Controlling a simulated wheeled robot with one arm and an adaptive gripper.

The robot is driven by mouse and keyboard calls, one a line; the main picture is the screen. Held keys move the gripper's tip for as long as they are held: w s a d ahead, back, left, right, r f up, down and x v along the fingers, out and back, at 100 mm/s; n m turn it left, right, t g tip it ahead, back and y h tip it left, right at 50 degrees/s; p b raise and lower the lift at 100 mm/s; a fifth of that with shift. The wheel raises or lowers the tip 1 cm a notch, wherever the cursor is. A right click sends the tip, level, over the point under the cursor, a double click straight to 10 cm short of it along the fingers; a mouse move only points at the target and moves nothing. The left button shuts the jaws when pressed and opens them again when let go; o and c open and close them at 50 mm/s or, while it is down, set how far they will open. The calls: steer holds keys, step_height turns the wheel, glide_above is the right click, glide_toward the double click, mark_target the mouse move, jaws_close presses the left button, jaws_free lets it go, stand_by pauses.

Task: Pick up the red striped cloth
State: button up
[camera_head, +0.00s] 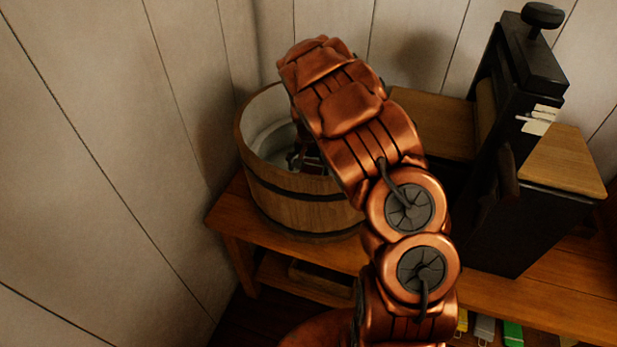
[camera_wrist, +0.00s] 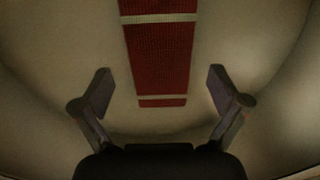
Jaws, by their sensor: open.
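The red striped cloth (camera_wrist: 160,55) shows in the wrist view as a red strip with pale cross stripes, running from the top edge to just ahead of my fingers. It lies against a pale surface inside the wooden tub (camera_head: 295,195). In the head view my gripper (camera_head: 305,158) is down in the tub, mostly hidden by my arm. The cloth is hard to make out there.
The tub's rim and wall stand close around my gripper. The tub sits on a wooden bench (camera_head: 335,252) near the plank wall (camera_head: 120,150). A tall black press-like device (camera_head: 515,130) with wooden side boards stands to the right. Several small coloured items lie below the bench (camera_head: 513,332).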

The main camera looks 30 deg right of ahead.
step_height(320, 180, down, 2)
steer(key=shift+f, duration=0.1)
steer(key=shift+c, duration=0.4)
steer(key=c, duration=1.2)
